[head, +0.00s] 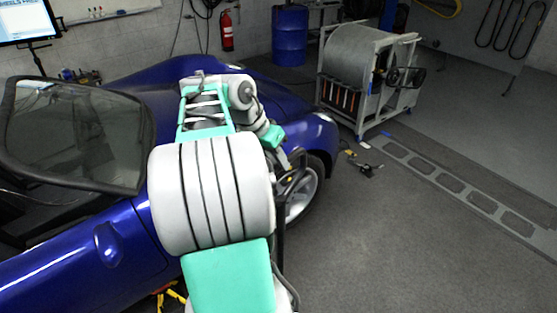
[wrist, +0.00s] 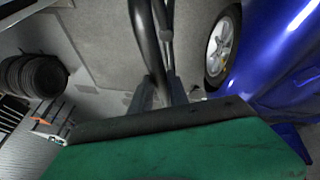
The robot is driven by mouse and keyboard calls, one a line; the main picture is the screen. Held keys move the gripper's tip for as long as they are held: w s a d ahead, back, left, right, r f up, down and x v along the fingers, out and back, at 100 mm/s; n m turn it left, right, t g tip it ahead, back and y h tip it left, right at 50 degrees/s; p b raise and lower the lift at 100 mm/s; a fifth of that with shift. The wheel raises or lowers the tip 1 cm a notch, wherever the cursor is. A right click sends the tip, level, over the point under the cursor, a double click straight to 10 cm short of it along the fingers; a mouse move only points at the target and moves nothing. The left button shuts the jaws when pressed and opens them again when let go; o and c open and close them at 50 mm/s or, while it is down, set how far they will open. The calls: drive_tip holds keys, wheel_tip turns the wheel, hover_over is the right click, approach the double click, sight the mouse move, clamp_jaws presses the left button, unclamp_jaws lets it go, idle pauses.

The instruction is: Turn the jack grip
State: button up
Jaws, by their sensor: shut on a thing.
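The jack grip (wrist: 148,45) is a dark curved tube in the wrist view, running from the top edge down to my fingers. A thinner grey rod runs beside it. My gripper (wrist: 161,90) is shut on the grip, with one finger on each side. In the head view the dark bent tube (head: 281,225) of the grip stands just right of my arm, beside the blue car. There my fingers are small and partly hidden, close to the tube's upper end. A green surface with a dark edge fills the bottom of the wrist view.
The blue car (head: 60,262) is close on the left, its front wheel (head: 301,202) beside the grip. Yellow jack parts (head: 172,298) show low down. A roller cart (head: 362,75) and blue barrel (head: 290,36) stand behind. The floor (head: 420,235) at right is mostly clear.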

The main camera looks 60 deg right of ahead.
clamp_jaws()
idle(0.8)
